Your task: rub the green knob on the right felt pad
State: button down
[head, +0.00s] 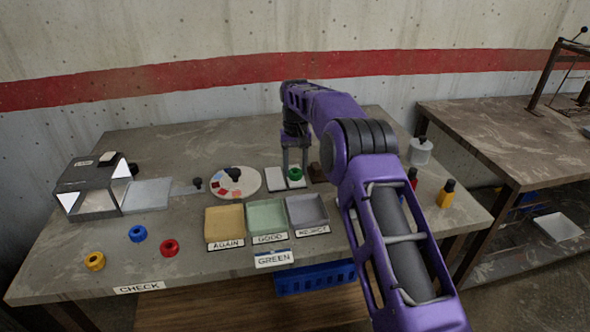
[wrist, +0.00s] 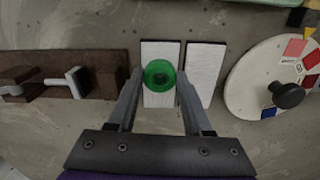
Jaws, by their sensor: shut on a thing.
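The green knob (head: 295,174) is between the two fingers of my gripper (head: 295,170), which is shut on it. The wrist view also shows the green knob (wrist: 159,74) between the fingertips. Two white felt pads lie side by side on the table. The knob is over the right felt pad (head: 299,184), which appears on the left in the turned wrist view (wrist: 160,100). The left felt pad (head: 274,178) is bare. Whether the knob touches the pad I cannot tell.
A round colour disc (head: 235,184) lies left of the pads, and a brown fixture (wrist: 105,72) stands on their other side. Trays marked AGAIN (head: 224,222), GOOD (head: 266,216) and REJECT (head: 306,209) are in front. Yellow, blue and red knobs (head: 169,248) sit at front left.

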aim_at(298, 184)
jog(key=shift+s+f, duration=0.15)
jog(key=shift+s+d+b, duration=0.15)
jog(key=shift+s+b, duration=0.2)
jog(key=shift+b, duration=0.25)
jog(key=shift+s+d, duration=0.1)
jog(key=shift+s, duration=0.2)
jog(key=shift+s+b, duration=0.1)
jog(key=shift+b, duration=0.2)
jog(key=shift+s+d+b, duration=0.2)
jog(key=shift+s+b, duration=0.25)
jog(key=shift+s, duration=0.1)
jog(key=shift+w+r+p, duration=0.15)
jog(key=shift+r+p, duration=0.1)
jog(key=shift+p, duration=0.15)
jog(key=shift+w+a+p, duration=0.2)
jog(key=shift+w+p, duration=0.2)
jog(key=shift+p, duration=0.4)
jog(key=shift+w, duration=0.2)
